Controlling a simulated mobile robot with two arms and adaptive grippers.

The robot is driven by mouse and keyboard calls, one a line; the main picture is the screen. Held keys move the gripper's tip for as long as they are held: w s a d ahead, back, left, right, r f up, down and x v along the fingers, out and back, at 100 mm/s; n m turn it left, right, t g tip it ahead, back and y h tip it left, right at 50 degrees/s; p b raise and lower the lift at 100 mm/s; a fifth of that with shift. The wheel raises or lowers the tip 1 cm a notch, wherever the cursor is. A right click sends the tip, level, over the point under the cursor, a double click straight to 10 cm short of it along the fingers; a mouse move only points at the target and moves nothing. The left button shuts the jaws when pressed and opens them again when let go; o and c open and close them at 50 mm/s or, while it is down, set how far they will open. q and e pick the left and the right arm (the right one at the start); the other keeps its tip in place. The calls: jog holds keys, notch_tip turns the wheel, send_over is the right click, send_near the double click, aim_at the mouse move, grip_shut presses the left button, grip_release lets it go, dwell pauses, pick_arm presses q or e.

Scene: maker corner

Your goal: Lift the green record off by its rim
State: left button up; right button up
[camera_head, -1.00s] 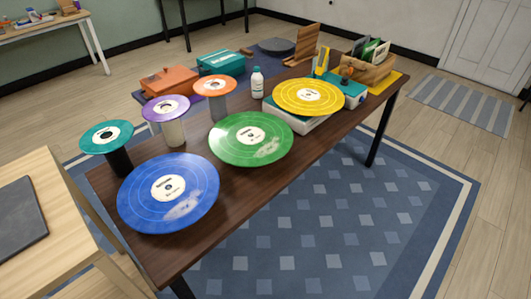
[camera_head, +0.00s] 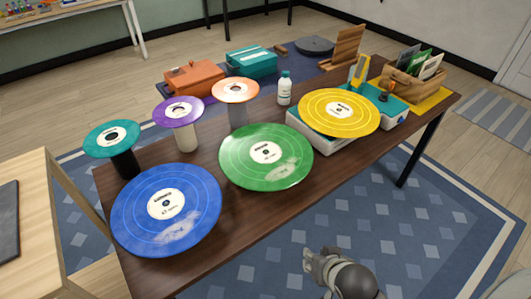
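The green record (camera_head: 240,158) with a cream centre label lies face up near the middle of the dark table; a pale smudge marks its lower right. Whatever holds it up is hidden beneath it. My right gripper (camera_head: 312,262) shows at the bottom edge, in front of the table and below the record, apart from it. Its fingers are too small and turned away to tell if they are open or shut. My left gripper is out of view.
A blue record (camera_head: 205,197) lies close left of the green one. A yellow record (camera_head: 315,105) rests on a turntable (camera_head: 318,136) to the right. Smaller teal (camera_head: 92,142), purple (camera_head: 163,115) and orange (camera_head: 225,88) discs top stands behind. A white bottle (camera_head: 284,92) stands behind the green record.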

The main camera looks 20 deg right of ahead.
jog(key=w+d+r+m+t, duration=0.2)
jog(key=w+r+m+t, duration=0.1)
jog(key=w+m+t, duration=0.45)
jog(key=m+t+y, duration=0.1)
jog(key=m+t, duration=0.3)
jog(key=m, duration=0.3)
send_near(285, 176)
jog(key=shift+n+g, duration=0.25)
jog(key=w, duration=0.5)
jog(key=shift+w+r+p, duration=0.1)
jog(key=shift+w+p, duration=0.25)
jog(key=shift+w, duration=0.05)
jog(key=w, duration=0.4)
jog(key=shift+w, duration=0.2)
jog(key=shift+s, duration=0.1)
grip_shut()
jog(key=shift+a, duration=0.1)
